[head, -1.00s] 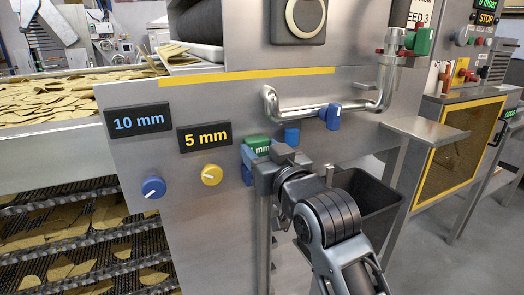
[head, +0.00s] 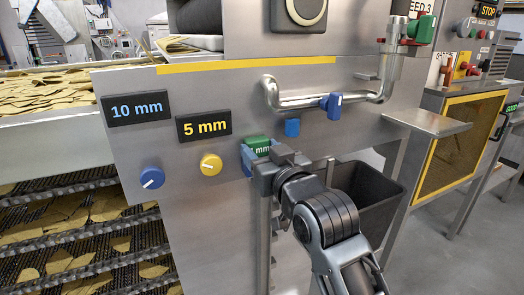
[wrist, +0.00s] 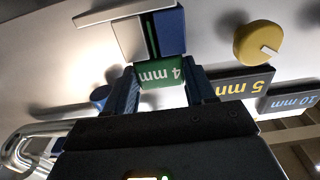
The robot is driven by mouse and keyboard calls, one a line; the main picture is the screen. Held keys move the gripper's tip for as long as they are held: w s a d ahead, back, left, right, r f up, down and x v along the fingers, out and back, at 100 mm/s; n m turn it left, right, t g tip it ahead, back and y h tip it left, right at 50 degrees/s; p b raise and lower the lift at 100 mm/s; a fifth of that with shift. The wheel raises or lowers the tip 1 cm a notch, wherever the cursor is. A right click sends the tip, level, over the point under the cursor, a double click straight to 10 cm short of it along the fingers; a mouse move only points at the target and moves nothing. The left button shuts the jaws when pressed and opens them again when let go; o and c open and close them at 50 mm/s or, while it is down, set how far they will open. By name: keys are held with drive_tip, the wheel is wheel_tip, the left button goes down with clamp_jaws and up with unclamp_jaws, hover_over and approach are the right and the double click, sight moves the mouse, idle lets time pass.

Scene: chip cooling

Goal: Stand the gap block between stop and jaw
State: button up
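The gap block (wrist: 161,73), a green piece marked 4 mm, sits between the fingers of my gripper (wrist: 161,92) in the wrist view. Both fingers appear to touch its sides. In the head view the top of the gap block (head: 257,143) shows above my gripper (head: 258,160), in front of the steel panel. Just beyond the green face in the wrist view are a grey-silver face (wrist: 128,38) and a blue face (wrist: 170,32). I cannot tell which is stop or jaw, or whether the block touches them. My gripper hides that area in the head view.
A yellow knob (head: 210,164) and a blue knob (head: 151,178) stick out left of my gripper. A bent steel pipe (head: 300,101) with a blue valve handle (head: 333,103) and a small blue piece (head: 292,127) are above right. A dark bin (head: 370,195) stands at right.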

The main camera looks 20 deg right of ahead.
drive_tip(key=o, duration=0.5)
drive_tip(key=shift+s, duration=0.15)
drive_tip(key=s, duration=0.7)
drive_tip(key=shift+s+b, duration=0.25)
drive_tip(key=shift+b, duration=0.15)
drive_tip(key=shift+f, duration=0.1)
